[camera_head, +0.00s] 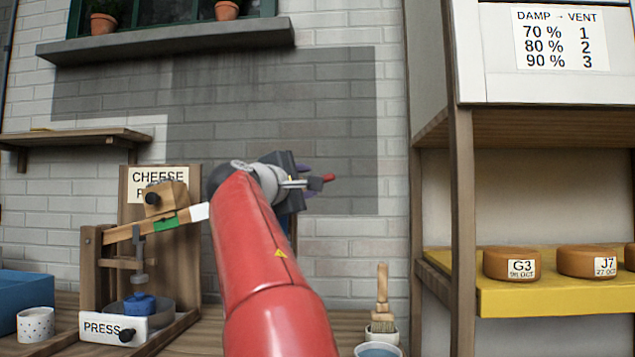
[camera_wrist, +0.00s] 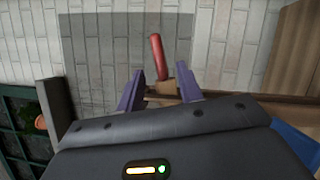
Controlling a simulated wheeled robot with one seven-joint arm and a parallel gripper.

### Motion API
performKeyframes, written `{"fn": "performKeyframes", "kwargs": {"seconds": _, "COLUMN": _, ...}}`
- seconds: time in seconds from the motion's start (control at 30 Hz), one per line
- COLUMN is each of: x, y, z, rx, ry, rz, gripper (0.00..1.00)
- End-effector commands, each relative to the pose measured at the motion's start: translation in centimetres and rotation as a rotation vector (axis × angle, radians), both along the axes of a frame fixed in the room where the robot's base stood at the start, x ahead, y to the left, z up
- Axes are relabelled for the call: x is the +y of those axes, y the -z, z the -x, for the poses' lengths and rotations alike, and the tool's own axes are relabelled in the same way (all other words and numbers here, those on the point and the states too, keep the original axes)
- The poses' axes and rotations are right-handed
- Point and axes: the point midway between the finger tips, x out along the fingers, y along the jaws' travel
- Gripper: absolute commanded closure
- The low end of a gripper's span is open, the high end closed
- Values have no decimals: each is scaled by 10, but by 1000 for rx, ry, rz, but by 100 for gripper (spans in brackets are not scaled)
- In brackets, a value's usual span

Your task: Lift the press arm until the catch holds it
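The cheese press stands at the left in the head view. Its wooden press arm (camera_head: 130,230) slopes up to the right from a post, with a green band and a white band, then goes behind my arm. A wooden block with a dark knob (camera_head: 172,192), possibly the catch, sits on the backboard just above the press arm. The red handle end (camera_head: 329,177) sticks out beyond my gripper (camera_head: 306,181). In the wrist view the red handle (camera_wrist: 157,55) stands between the purple fingers of my gripper (camera_wrist: 158,82), with gaps visible. Contact with the wooden part at its base is unclear.
A plunger with a blue piece (camera_head: 140,303) stands in a pan below the press arm. A speckled cup (camera_head: 35,326), a brush (camera_head: 382,310) and a bowl (camera_head: 377,350) stand on the bench. A shelf post (camera_head: 461,220) and yellow shelf (camera_head: 545,300) with cheeses are at the right.

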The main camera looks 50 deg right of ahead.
Motion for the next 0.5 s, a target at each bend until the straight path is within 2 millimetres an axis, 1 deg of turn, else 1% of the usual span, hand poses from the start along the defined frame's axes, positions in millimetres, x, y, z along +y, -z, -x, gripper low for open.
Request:
{"fn": "performKeyframes", "kwargs": {"seconds": 0.3, "x": -49, "y": -6, "z": -14, "rx": 0, "ry": 3, "rz": -3, "gripper": 64}}
{"fn": "performKeyframes", "kwargs": {"seconds": 0.5, "x": -66, "y": -7, "z": -20, "rx": -1, "ry": 0, "rz": -1, "gripper": 64}}
